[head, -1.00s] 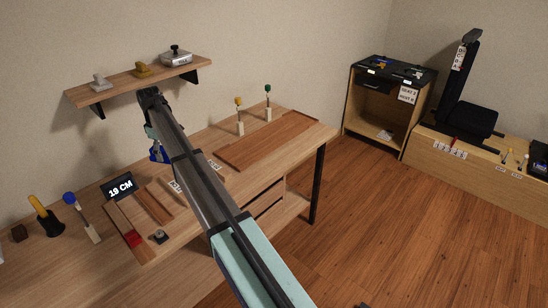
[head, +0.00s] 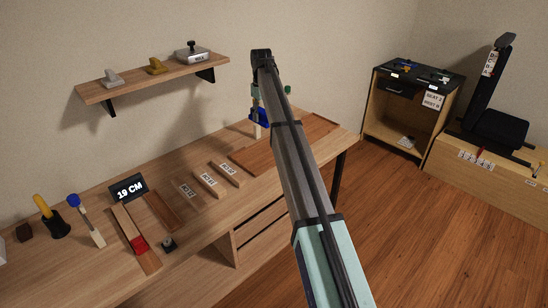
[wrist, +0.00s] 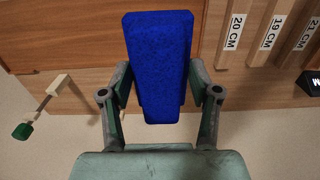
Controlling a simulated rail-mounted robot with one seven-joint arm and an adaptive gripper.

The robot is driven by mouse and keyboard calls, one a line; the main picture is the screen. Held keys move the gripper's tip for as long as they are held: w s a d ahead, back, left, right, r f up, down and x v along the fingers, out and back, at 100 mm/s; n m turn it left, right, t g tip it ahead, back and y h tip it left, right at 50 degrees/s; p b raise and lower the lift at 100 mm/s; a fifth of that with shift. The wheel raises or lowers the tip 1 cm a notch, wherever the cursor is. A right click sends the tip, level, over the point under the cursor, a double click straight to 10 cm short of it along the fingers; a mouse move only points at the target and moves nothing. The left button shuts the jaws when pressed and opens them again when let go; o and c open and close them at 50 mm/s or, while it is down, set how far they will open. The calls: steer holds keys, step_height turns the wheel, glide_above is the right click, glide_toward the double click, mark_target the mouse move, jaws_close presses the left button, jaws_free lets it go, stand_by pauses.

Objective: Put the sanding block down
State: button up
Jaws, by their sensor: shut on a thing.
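The sanding block (wrist: 160,60) is a blue, rough-faced block that fills the middle of the wrist view. My gripper (wrist: 160,88) is shut on it, with one finger on each long side. In the head view the blue block (head: 259,119) shows small beside my arm's end, near the far back edge of the workbench (head: 85,270). My arm hides part of that area, and I cannot tell whether the block touches anything below.
A reddish-brown board (head: 302,133) lies at the bench's right end. Labelled wooden strips (head: 207,180) lie left of my arm. A "19 CM" sign (head: 129,188) stands further left. A green-topped post (wrist: 48,95) is close to my gripper. A wall shelf (head: 150,78) hangs above.

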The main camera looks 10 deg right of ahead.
mark_target(263, 160)
steer(key=f+p, duration=0.4)
steer(key=f, duration=1.5)
steer(key=shift+a+f, duration=0.2)
steer(key=shift+f, duration=0.1)
steer(key=o, duration=1.1)
step_height(263, 160, up, 12)
steer(key=b, duration=0.3)
